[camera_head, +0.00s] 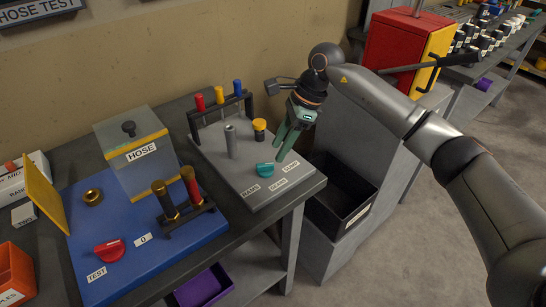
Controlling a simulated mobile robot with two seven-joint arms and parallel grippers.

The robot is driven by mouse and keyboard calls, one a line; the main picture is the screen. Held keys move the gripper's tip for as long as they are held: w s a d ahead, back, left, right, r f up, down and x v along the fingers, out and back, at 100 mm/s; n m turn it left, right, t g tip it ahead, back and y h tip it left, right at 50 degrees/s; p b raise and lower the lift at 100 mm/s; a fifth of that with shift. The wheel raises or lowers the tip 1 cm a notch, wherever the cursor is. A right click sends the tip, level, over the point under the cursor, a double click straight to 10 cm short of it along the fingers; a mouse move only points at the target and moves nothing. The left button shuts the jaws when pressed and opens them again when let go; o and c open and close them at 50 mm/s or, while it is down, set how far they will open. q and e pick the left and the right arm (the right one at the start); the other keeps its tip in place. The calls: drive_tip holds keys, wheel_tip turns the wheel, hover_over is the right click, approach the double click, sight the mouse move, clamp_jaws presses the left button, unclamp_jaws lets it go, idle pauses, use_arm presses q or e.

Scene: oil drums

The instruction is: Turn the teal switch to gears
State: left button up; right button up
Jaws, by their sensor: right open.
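The teal switch (265,169) is a small rounded knob on a grey panel (225,160) at the right end of the bench. Labels lie along the panel's front edge below it; one, the gears label (279,183), sits in the middle of the row, though the print is small. My right gripper (286,150) hangs above the panel with teal fingers pointing down, just behind and to the right of the switch. It is open and holds nothing. I cannot tell whether a fingertip touches the switch. My left gripper is not in view.
A grey post (231,142) and a yellow-topped knob (259,130) stand near the switch, with a rack of red, yellow and blue handles (219,100) behind. A blue board (120,235) with a red switch (108,249) lies left. A black bin (340,190) stands right.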

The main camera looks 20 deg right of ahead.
sight(271, 163)
drive_tip(key=shift+x, duration=2.4)
clamp_jaws()
